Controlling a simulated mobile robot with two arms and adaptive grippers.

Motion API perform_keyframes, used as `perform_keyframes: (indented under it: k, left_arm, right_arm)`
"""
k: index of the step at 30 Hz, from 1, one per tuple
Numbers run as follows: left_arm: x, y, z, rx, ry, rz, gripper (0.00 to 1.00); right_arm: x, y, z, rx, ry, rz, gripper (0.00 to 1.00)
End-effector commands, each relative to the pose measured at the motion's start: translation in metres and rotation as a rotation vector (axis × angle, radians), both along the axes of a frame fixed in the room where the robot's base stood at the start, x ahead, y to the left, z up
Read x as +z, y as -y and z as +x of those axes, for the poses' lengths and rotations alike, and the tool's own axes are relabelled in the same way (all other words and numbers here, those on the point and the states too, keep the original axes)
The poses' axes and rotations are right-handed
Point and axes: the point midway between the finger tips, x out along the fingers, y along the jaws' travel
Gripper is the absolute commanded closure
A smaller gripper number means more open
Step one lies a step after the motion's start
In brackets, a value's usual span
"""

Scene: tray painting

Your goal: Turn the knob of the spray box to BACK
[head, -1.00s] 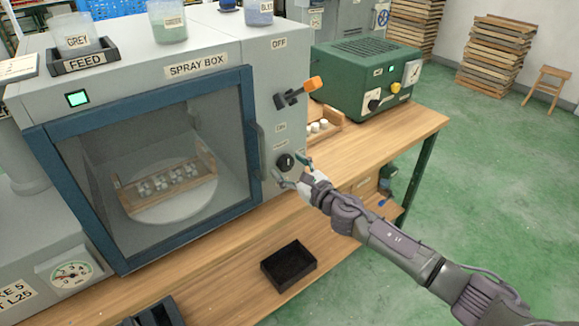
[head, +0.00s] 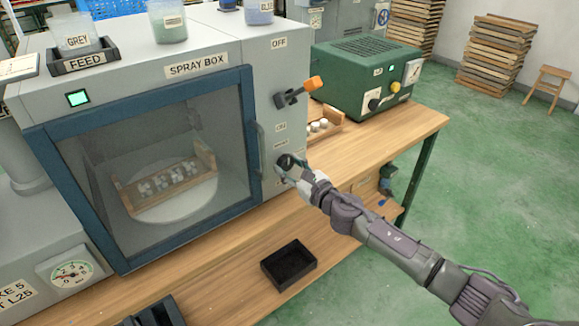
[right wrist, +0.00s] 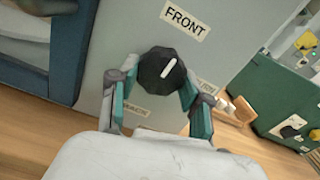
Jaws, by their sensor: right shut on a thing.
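The spray box (head: 215,52) is a grey cabinet with a blue-framed window. Its dark knob (head: 284,161) is low on the right part of the front. In the right wrist view the black faceted knob (right wrist: 158,72) has a white mark slanting to the upper right, roughly toward the FRONT label (right wrist: 185,19). A BACK label (right wrist: 133,112) is at lower left, partly behind a finger. Another label at right is partly hidden. My right gripper (head: 287,168) is shut on the knob, one finger on each side. My left gripper is not in view.
An orange-tipped lever (head: 298,92) sticks out above the knob, and the door handle (head: 261,148) is just left of it. A green machine (head: 350,85) stands to the right on the wooden bench (head: 415,124). A black bin (head: 289,265) lies on the lower shelf.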

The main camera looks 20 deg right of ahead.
Motion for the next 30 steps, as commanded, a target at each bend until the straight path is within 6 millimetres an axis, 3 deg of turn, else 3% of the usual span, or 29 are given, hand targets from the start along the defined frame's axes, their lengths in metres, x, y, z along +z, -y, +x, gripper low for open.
perform_keyframes:
  k: [30]
  left_arm:
    - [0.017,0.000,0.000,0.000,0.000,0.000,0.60]
  right_arm:
    - [0.001,-0.004,-0.002,0.000,-0.309,0.849,0.87]
